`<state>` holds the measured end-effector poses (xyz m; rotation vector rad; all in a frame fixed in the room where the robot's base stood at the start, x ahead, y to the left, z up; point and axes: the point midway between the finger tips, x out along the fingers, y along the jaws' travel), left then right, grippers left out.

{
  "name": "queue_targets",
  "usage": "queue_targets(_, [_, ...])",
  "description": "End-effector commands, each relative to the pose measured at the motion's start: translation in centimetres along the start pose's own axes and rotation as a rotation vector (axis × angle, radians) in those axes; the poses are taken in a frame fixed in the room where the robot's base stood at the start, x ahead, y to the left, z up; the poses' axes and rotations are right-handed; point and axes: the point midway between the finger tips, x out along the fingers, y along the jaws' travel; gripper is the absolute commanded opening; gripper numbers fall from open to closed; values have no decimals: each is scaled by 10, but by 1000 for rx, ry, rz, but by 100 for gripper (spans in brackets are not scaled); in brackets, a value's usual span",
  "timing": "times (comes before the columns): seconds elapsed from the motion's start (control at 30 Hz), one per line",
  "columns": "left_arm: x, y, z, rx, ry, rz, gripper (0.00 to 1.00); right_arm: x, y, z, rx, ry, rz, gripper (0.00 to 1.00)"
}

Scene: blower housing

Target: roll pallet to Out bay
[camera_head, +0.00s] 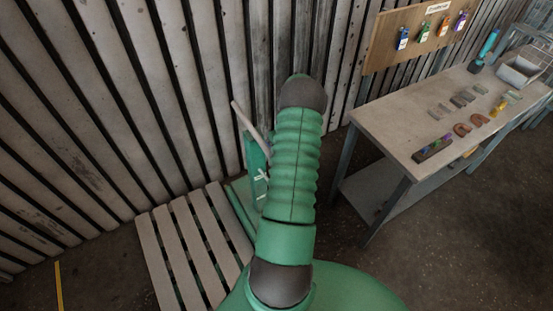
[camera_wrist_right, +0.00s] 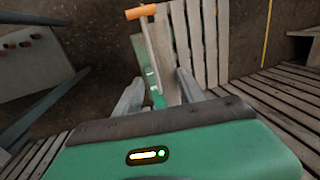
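The wooden slatted pallet (camera_head: 183,245) lies on the floor at the lower left of the head view; it also shows at the top of the right wrist view (camera_wrist_right: 193,35). A teal pallet jack (camera_head: 254,172) stands at its right side, partly hidden behind my green arm. Its pale handle (camera_head: 246,119) leans up. In the right wrist view the handle has an orange grip (camera_wrist_right: 140,12). My right gripper (camera_wrist_right: 160,76) is open, its two fingers apart, with the jack's lower part showing beyond the gap. I see no contact. My left gripper is not in view.
A workbench (camera_head: 395,122) with small parts and a tray stands at the right, under a tool board (camera_head: 412,35). A corrugated wall (camera_head: 150,90) closes the back and left. A yellow floor line (camera_head: 58,285) shows at lower left. Dark floor is clear before the bench.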

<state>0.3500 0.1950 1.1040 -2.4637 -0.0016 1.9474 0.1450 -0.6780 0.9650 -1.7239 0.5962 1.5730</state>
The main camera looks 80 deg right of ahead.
Motion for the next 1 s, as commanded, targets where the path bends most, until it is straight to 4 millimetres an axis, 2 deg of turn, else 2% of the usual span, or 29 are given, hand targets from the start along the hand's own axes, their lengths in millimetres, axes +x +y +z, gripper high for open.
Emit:
queue_targets(0.43, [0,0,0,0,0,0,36,-1,-3,0,0,2,2,44])
queue_targets(0.57, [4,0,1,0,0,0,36,-12,-1,-1,0,3,4,44])
queue_targets(0.67, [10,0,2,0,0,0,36,-32,0,-2,0,5,5,44])
queue_targets(1.0, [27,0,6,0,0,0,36,-131,-2,-3,0,4,6,44])
